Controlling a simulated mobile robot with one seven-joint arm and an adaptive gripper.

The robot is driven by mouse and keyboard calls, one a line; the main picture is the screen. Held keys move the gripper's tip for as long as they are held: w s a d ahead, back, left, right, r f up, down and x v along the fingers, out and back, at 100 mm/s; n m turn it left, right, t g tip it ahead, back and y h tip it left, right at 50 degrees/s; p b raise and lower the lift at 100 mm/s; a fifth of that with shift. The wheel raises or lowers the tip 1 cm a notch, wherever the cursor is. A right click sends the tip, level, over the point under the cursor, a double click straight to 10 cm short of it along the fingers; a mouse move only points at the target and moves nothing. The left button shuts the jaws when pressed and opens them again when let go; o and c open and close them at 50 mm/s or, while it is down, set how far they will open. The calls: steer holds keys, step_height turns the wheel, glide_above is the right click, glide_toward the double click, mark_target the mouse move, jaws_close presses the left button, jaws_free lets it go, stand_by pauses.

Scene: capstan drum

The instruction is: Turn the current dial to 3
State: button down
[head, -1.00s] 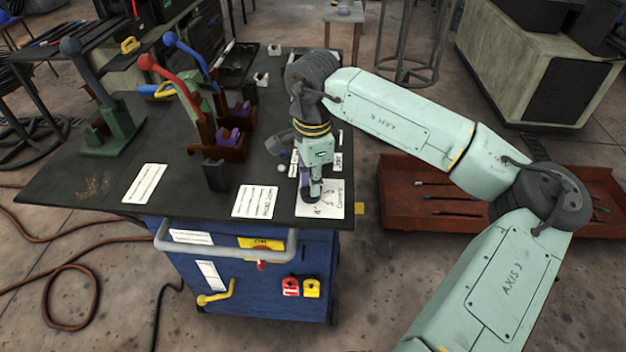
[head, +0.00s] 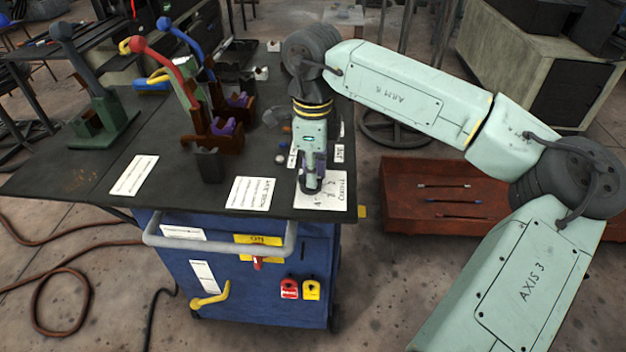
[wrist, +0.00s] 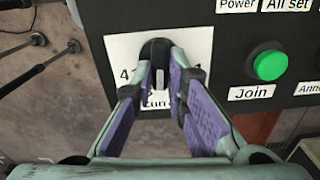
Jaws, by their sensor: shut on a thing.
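The current dial (wrist: 156,47) is a dark knob on a white label plate (wrist: 120,50) in the wrist view. A 4 shows to the left of the dial; other marks and part of the word on the plate are hidden by my fingers. My gripper (wrist: 161,76), with purple pads, is shut on the knob, one finger on each side. I cannot tell for certain which number the dial points to. In the head view my gripper (head: 311,187) reaches down onto the white plate (head: 333,196) at the table's front right corner, and the knob is hidden there.
A green button (wrist: 269,65) labelled Join sits right of the plate in the wrist view. In the head view, red (head: 168,62) and blue (head: 180,38) levers stand on the dark table to the left. A reddish tray (head: 400,205) lies on the floor to the right.

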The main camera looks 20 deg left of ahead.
steer(key=shift+m+b, duration=1.05)
steer(key=shift+m, duration=0.55)
steer(key=shift+s, duration=0.1)
steer(key=c, duration=1.6)
jaws_free()
step_height(320, 180, up, 12)
